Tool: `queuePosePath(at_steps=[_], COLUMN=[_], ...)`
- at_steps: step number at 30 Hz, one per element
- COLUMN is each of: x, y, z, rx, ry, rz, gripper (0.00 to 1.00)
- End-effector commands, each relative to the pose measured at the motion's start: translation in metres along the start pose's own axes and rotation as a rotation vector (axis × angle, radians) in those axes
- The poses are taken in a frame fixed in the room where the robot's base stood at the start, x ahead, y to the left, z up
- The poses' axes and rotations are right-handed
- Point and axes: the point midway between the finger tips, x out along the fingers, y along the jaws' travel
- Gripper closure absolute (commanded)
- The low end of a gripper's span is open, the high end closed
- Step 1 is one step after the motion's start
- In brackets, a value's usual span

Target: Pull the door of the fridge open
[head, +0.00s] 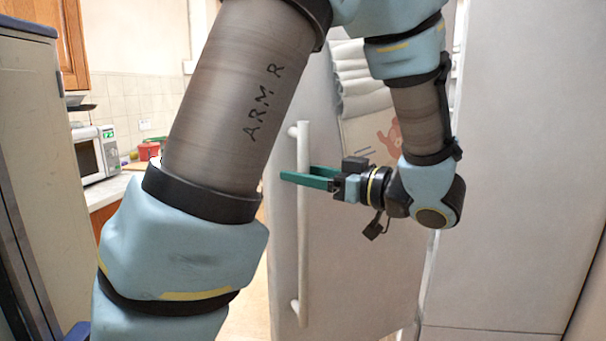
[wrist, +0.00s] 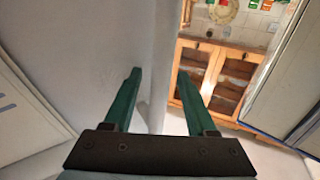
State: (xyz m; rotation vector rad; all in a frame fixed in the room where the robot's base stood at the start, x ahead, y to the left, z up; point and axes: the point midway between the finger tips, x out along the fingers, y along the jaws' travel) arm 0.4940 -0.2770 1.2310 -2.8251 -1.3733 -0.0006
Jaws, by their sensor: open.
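The fridge door (head: 345,265) is a pale grey-white panel in the middle of the head view. It also fills much of the left of the wrist view (wrist: 85,50). Its long vertical white handle (head: 302,240) runs near the door's left edge. My gripper (head: 297,173) has green fingers that reach leftward to the upper part of the handle. In the wrist view the handle (wrist: 161,55) runs between the two separated fingers, which are open and not closed on it. I cannot tell whether the door stands ajar.
A tall pale panel (head: 520,190) stands right of the door. My upper arm covers part of the head view. At the left are a microwave (head: 95,152) on a counter and a grey cabinet side (head: 35,130). Wooden cupboards (wrist: 215,75) show in the wrist view.

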Motion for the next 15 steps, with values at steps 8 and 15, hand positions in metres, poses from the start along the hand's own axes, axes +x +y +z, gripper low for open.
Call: queuePosePath(at_steps=[8,15], x=[-0.045,-0.088], y=[0.001,0.001], z=[0.004,0.003], rx=[-0.003,-0.002], ry=[-0.002,-0.001], rz=[0.006,0.004], gripper=[0.43,0.43])
